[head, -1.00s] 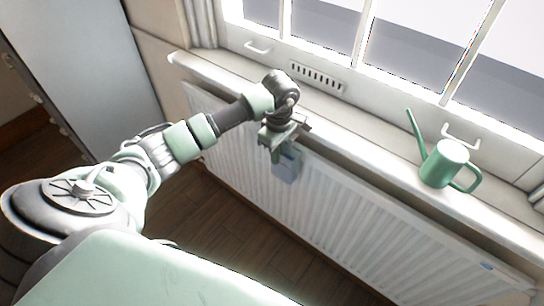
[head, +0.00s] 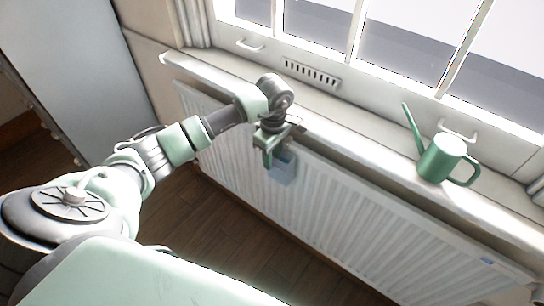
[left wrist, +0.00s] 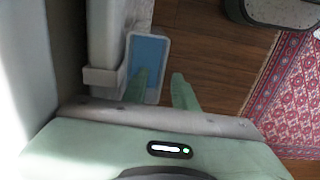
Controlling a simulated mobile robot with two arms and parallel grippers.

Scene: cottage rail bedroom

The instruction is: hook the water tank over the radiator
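The water tank (head: 284,170) is a small pale blue box at the room side of the white radiator (head: 330,195), near its top. In the left wrist view the tank (left wrist: 150,50) shows a white rim and blue inside, and a pale hook piece (left wrist: 100,76) reaches across the radiator's top edge (left wrist: 103,30). My left gripper (head: 268,160) is just above the tank. In the left wrist view its fingers (left wrist: 160,76) are apart: one overlaps the tank's opening, the other is outside its wall, with floor showing between. My right gripper is out of view.
A white window sill (head: 345,135) overhangs the radiator, close to my left wrist. A green watering can (head: 441,160) stands on the sill at the right. A patterned rug (left wrist: 288,90) and a dark rounded object (left wrist: 275,10) are on the wooden floor.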

